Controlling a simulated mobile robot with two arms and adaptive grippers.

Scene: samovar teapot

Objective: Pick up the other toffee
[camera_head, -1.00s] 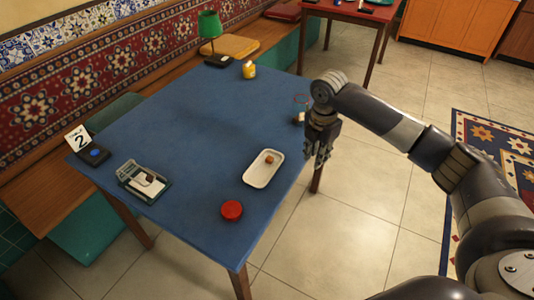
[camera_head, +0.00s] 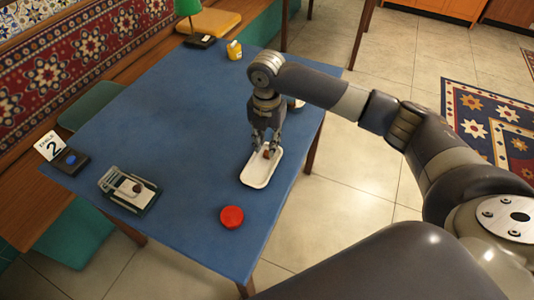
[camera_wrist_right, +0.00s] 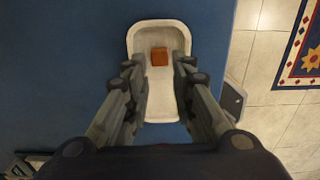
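A small brown toffee (camera_head: 266,153) lies in the white oblong tray (camera_head: 257,179) on the blue table. In the right wrist view the toffee (camera_wrist_right: 159,56) sits in the tray (camera_wrist_right: 158,30), just ahead of and between my fingertips. My right gripper (camera_wrist_right: 158,66) is open, with a clear gap between its fingers. In the head view my right gripper (camera_head: 265,146) points down over the tray, and its fingers partly cover the toffee. Another small brown piece (camera_head: 137,188) rests on a grey device like a scale (camera_head: 118,183) at the table's left. My left gripper is not in view.
A red round object (camera_head: 231,217) stands near the front edge. A table sign with number 2 (camera_head: 51,146) and a dark box with a blue button (camera_head: 70,161) are at far left. A yellow object (camera_head: 234,50) stands at the back. The table's middle (camera_head: 175,120) is clear.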

